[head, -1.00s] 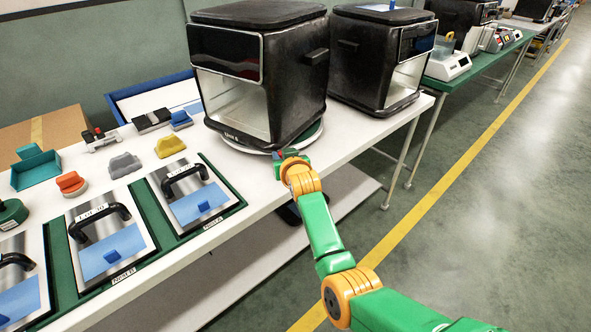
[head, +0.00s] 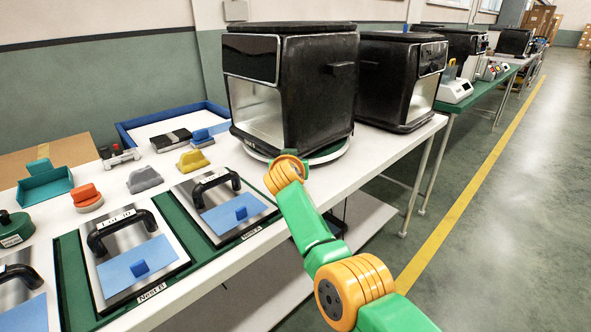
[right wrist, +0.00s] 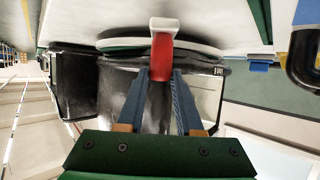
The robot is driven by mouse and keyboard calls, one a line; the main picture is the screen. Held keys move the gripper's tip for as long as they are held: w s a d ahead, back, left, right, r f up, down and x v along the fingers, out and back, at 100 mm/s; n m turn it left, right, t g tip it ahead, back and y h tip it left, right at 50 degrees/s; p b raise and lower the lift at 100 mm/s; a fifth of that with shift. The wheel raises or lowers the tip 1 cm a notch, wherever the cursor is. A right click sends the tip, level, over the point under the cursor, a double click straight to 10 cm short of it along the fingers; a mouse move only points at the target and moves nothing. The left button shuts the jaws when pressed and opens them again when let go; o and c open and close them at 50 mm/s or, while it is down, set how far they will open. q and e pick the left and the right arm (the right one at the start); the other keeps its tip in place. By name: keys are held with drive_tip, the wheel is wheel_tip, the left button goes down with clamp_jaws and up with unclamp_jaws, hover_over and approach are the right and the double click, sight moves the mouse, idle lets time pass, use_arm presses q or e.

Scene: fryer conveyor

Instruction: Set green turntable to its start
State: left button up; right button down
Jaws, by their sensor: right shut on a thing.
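The green turntable (head: 331,152) shows as a green rim on a white base, under a black fryer (head: 318,95) at the table's front edge. In the right wrist view, the turntable (right wrist: 118,43) shows as a green edge beside a pale ring, with the fryer inverted below it. A red handle with a pale tip (right wrist: 161,52) stands out at the turntable's edge. My right gripper (right wrist: 161,76) is shut on this red handle. In the head view, my right wrist hides most of the fingers and the handle. My left gripper is not in view.
A second black fryer (head: 399,83) stands close on the right. Nests with black-handled lids (head: 226,199) lie to the left. A yellow block (head: 193,161), a grey block (head: 144,179) and a blue-rimmed tray (head: 126,135) are behind them. The aisle floor at right is clear.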

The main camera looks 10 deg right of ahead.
drive_tip(key=shift+a, duration=0.4)
drive_tip(key=c, duration=1)
unclamp_jaws()
drive_tip(key=o, duration=0.3)
drive_tip(key=shift+w+a, duration=0.2)
drive_tip(key=shift+a, duration=0.1)
drive_tip(key=shift+o, duration=0.6)
drive_tip(key=shift+w+a, duration=0.1)
drive_tip(key=shift+a, duration=0.35)
drive_tip(key=shift+d, duration=0.2)
drive_tip(key=shift+f, duration=0.1)
